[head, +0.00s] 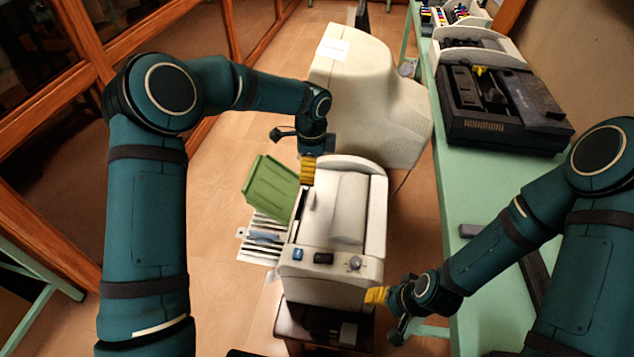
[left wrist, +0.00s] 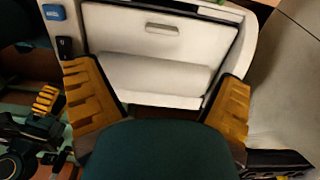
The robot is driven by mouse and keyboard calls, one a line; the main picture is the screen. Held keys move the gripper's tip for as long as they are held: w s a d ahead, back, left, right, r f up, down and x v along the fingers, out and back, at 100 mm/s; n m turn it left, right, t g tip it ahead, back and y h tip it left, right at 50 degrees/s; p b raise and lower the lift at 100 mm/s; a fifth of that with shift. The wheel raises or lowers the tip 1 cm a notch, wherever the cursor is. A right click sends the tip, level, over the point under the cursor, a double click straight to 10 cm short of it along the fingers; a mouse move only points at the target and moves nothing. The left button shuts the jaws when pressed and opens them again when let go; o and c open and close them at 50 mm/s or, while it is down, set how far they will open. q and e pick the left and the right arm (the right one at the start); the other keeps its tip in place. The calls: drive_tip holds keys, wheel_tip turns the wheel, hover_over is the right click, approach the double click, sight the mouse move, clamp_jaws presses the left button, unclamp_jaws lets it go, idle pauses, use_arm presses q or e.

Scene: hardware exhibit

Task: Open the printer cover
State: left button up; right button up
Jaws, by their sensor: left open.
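The white printer (head: 335,235) stands on a dark stand in the middle of the head view. Its pale cover (head: 350,208) lies down on the top and looks shut. In the left wrist view the cover (left wrist: 165,60) shows a small recessed slot near its upper edge. My left gripper (head: 308,169) is at the printer's far left corner, with yellow fingers. In the left wrist view it (left wrist: 158,80) is open and empty, its fingers spread in front of the cover; contact cannot be told. My right gripper (head: 378,295) is beside the printer's front right corner, apart from the cover.
A green paper tray (head: 270,185) sticks out left of the printer, above striped sheets (head: 263,240). A blue button (head: 297,254) and a knob (head: 355,263) sit on the front panel. A large beige monitor (head: 375,95) stands behind. A green table (head: 450,190) with a black machine (head: 500,105) is right.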

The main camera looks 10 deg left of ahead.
sight(313, 197)
use_arm(q)
drive_tip(key=f, duration=0.7)
drive_tip(key=f+b, duration=0.1)
drive_tip(key=f, duration=0.5)
drive_tip(key=shift+w+f, duration=0.2)
drive_tip(key=shift+f, duration=0.2)
use_arm(e)
drive_tip(key=shift+s+f, duration=0.1)
drive_tip(key=shift+f, duration=0.55)
use_arm(q)
drive_tip(key=c, duration=1.3)
drive_tip(key=shift+c, duration=0.3)
drive_tip(key=shift+r, duration=0.25)
use_arm(e)
drive_tip(key=shift+d, duration=0.1)
